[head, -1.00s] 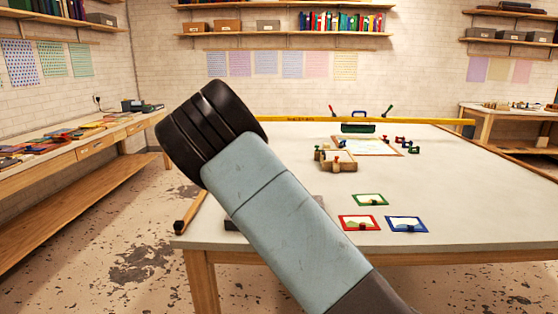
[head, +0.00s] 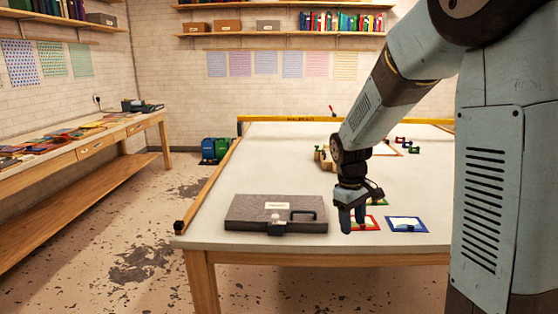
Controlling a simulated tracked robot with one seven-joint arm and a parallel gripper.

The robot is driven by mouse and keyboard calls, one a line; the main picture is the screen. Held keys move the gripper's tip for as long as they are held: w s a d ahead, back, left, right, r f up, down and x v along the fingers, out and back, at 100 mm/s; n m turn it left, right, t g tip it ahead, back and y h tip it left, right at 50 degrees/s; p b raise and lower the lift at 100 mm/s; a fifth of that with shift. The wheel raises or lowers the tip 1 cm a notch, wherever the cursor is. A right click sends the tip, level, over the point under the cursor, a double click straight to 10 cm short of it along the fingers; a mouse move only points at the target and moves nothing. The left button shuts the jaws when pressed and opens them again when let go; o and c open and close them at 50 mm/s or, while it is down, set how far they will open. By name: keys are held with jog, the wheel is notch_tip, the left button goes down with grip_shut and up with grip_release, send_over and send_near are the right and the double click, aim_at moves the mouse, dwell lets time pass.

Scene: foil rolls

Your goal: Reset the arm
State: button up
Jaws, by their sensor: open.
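My arm reaches in from the right in the head view, bent at the elbow and hanging down over the front of the white table (head: 215,195). My gripper (head: 352,226) points downward at the end of it. It is open, with nothing seen between its fingers. It is above or in front of the red-framed card (head: 367,223) and just left of the blue-framed card (head: 406,224). The green-framed card (head: 381,202) is mostly hidden behind the gripper.
A grey case (head: 262,213) with a dark handle lies at the table's front left. A wooden block piece (head: 325,160) and small coloured pieces (head: 408,145) stand farther back, partly behind my arm. Blue and green rolls (head: 214,149) stand beyond the table's left edge.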

jog(key=s+d+r+m+t, duration=0.2)
jog(key=s+r, duration=0.5)
jog(key=s, duration=0.4)
jog(key=s+d+r+m+t+y, duration=0.1)
jog(key=s+r+m+t, duration=0.2)
jog(key=s+r+m, duration=0.2)
jog(key=shift+s+d+r+t+y, duration=0.35)
jog(key=shift+s+r, duration=1.2)
jog(key=shift+s, duration=1.35)
